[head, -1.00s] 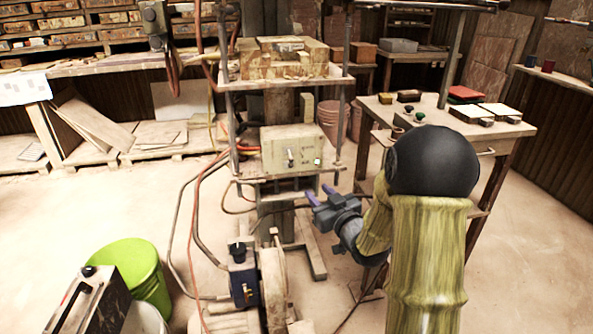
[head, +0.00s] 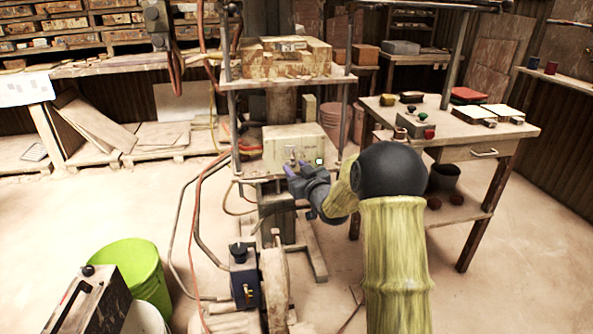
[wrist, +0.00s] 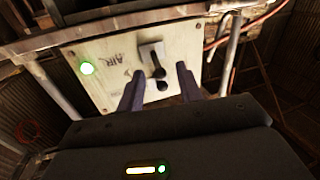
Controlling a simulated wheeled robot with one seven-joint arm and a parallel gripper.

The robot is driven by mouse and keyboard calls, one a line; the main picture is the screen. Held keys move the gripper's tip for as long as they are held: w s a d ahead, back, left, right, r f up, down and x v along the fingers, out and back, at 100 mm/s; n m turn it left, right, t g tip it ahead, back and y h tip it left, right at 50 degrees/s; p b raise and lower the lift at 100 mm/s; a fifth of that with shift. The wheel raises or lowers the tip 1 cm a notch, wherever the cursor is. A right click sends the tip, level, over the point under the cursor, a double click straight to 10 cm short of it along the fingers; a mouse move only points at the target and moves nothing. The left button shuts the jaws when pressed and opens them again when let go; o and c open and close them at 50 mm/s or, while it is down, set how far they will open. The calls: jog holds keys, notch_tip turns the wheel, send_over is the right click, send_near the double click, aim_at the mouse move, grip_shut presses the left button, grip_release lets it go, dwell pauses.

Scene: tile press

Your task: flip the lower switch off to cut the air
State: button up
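The pale control box (head: 280,146) sits on the press frame, and its panel (wrist: 105,85) fills the upper wrist view. The panel carries an "AIR" label (wrist: 126,57), seen inverted, and a lit green lamp (wrist: 87,68). A switch with a dark lever (wrist: 157,70) stands on a light plate; a dark round knob (wrist: 162,86) shows just below it in the picture. I cannot tell whether these are one switch or two. My gripper (head: 296,167) is open at the panel. In the wrist view its fingers (wrist: 159,72) appear on either side of the lever; contact is unclear.
A wooden side table (head: 470,134) with small boxes and a button box (head: 414,125) stands to the right. Hoses (head: 192,205) hang left of the press. A green bucket (head: 130,268) stands at lower left. Floor at right is clear.

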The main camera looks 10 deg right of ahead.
grip_shut()
jog(key=shift+f+b, duration=0.2)
jog(key=shift+b, duration=0.3)
jog(key=f+n+t+y+b, duration=0.1)
jog(key=t+y+b, duration=0.1)
jog(key=b, duration=0.6)
jog(key=f+n+t+y+b, duration=0.1)
jog(key=f+n+t+b, duration=0.1)
jog(key=b, duration=0.6)
jog(key=f+n+t+y+b, duration=0.1)
jog(key=t+b, duration=0.3)
jog(key=b, duration=0.4)
jog(key=shift+w+f+n+y, duration=0.4)
jog(key=shift+f+y, duration=0.05)
jog(key=shift+y, duration=0.35)
